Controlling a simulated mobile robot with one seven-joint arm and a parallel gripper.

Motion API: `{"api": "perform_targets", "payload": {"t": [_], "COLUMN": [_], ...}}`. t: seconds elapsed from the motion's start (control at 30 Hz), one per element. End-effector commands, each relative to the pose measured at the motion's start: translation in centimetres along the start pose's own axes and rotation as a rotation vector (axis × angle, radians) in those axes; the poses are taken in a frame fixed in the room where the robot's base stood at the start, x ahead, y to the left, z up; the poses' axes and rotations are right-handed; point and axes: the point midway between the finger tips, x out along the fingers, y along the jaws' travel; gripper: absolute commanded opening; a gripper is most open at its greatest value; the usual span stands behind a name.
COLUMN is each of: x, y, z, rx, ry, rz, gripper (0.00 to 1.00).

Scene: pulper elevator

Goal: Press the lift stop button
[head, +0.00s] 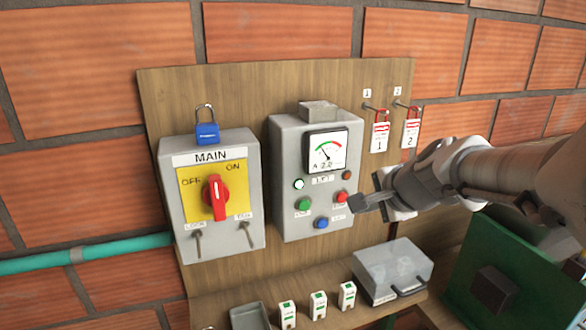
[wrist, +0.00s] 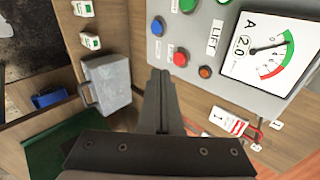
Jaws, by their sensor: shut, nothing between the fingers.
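The grey lift control box (head: 282,160) hangs on a wooden board. The red button (head: 341,197) is at the right of its button group, with a green button (head: 304,205) to the left and a blue button (head: 321,223) below. The small labels are too blurred to read in the head view. My gripper (head: 356,204) is shut and empty, its tips just right of and slightly below the red button. In the wrist view the fingertips (wrist: 160,73) are close beside the red button (wrist: 181,58), not over it. I cannot tell their exact depth from the box.
A MAIN switch box (head: 212,235) with a red rotary handle is at the left. Two red-and-white tags (head: 380,134) hang at the upper right.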

Motion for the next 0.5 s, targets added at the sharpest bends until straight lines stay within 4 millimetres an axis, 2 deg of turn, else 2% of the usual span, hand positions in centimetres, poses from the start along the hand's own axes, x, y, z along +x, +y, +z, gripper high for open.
{"api": "perform_targets", "payload": {"t": [0.03,0.17,0.3,0.5], "x": [1.1,3.5,4.5,5.7], "y": [0.2,0.2,-1.4,-2.5], "z": [0.1,0.1,0.1,0.1], "rx": [0.0,0.0,-0.002,-0.001], "ry": [-0.003,-0.001,-0.001,-0.001], "rz": [0.005,0.004,0.002,0.0], "gripper": [0.0,0.0,0.0,0.0]}}
